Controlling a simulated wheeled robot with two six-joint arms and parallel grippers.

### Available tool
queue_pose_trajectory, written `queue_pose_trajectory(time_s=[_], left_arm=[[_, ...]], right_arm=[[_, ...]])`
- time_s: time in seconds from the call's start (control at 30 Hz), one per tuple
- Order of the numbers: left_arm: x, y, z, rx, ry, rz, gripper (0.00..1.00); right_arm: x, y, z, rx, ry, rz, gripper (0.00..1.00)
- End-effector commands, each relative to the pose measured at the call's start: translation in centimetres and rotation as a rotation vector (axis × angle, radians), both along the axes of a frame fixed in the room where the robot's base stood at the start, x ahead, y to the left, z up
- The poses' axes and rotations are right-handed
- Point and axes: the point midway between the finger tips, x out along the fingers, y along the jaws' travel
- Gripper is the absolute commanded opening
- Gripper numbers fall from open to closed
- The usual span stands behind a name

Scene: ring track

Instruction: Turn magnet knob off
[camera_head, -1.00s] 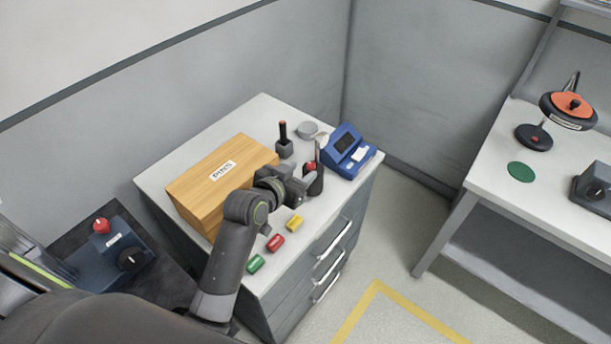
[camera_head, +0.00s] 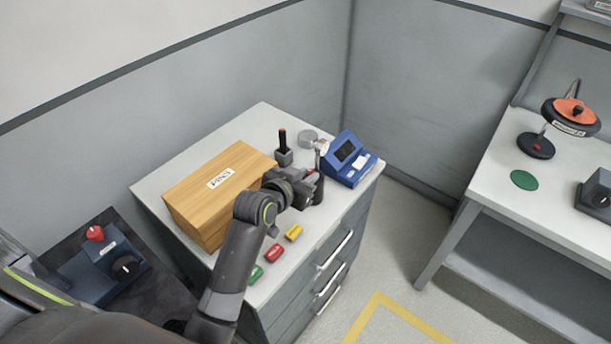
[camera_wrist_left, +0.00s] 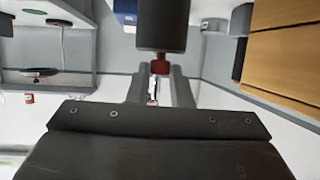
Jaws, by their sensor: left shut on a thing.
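A dark blue box with a black knob (camera_head: 126,268) and a red button (camera_head: 95,233) is at the lower left. Another dark box with a black knob (camera_head: 600,195) is cut off at the right edge. I cannot tell which is the magnet knob. My left gripper (camera_head: 311,178) is over the cabinet, shut on an upright tool with a pale round top (camera_head: 321,146) and a black lower part (camera_head: 318,191). In the left wrist view, the tool's red collar (camera_wrist_left: 160,67) is at the fingers, beside its dark cylinder (camera_wrist_left: 163,25). My right gripper is out of view.
A wooden box (camera_head: 215,200), a blue device (camera_head: 348,158) and a small black holder (camera_head: 284,154) stand on the cabinet. Red (camera_head: 274,253), yellow (camera_head: 293,232) and green (camera_head: 255,274) blocks lie near its front edge. Open floor separates it from the right table (camera_head: 490,178).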

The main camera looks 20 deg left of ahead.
Motion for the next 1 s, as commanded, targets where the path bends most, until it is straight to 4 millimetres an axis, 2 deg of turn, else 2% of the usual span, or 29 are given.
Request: queue_pose_trajectory(time_s=[0.13,0.5,0.97,1.0], left_arm=[[0.0,0.0,0.1,-0.001,0.001,0.011,0.00],[-0.1,-0.5,0.2,-0.002,0.005,0.168,0.00],[-0.1,-0.5,0.0,0.001,0.000,0.203,0.00],[0.0,-0.5,0.0,0.001,0.000,0.203,0.22]], right_arm=[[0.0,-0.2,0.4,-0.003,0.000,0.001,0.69],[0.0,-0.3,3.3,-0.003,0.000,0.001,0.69],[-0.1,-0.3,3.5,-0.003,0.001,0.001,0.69],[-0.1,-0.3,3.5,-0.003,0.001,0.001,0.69]])
